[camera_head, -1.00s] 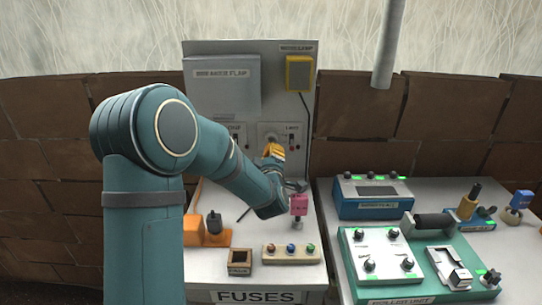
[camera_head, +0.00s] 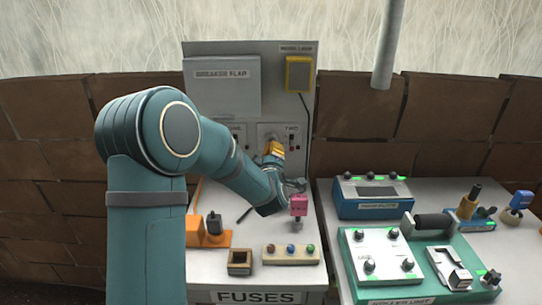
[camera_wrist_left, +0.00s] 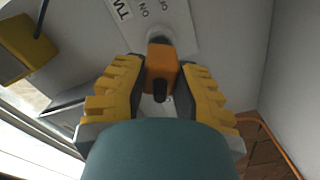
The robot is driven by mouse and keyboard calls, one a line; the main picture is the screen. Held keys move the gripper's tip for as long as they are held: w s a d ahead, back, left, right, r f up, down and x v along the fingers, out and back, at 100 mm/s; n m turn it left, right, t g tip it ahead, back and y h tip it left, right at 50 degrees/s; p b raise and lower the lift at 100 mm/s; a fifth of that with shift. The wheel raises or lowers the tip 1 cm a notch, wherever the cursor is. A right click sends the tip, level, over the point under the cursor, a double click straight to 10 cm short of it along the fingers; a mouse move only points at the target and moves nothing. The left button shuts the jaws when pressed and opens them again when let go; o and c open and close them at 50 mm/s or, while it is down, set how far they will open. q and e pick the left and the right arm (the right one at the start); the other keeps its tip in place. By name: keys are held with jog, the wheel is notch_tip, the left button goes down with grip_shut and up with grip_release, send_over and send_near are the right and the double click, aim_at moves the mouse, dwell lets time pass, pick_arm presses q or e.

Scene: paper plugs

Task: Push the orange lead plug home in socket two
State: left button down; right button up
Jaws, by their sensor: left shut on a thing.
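The orange lead plug (camera_wrist_left: 162,66) is a small orange block with a black stub at its near end. My left gripper (camera_wrist_left: 162,74) is shut on it, with a yellow ribbed finger on either side. The plug's far end is at the round grey socket two (camera_wrist_left: 158,36) on the upright panel; how deep it sits cannot be told. In the head view my left gripper (camera_head: 274,149) is at the panel, just below the socket marked TWO (camera_head: 268,131), and hides most of the plug. My right gripper is out of view.
A pink block on a grey stem (camera_head: 298,205) stands just right of my left wrist. A tray with coloured knobs (camera_head: 290,254), a brown open box (camera_head: 239,262) and an orange box (camera_head: 207,236) are on the bench.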

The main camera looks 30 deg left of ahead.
pick_arm(q)
jog(key=shift+x, duration=1.3)
jog(key=c, duration=0.8)
grip_release()
jog(key=shift+o, duration=0.2)
jog(key=shift+s, duration=0.1)
jog(key=shift+v, duration=2.75)
jog(key=shift+d, duration=0.1)
jog(key=v, duration=1.2)
jog(key=shift+f, duration=0.1)
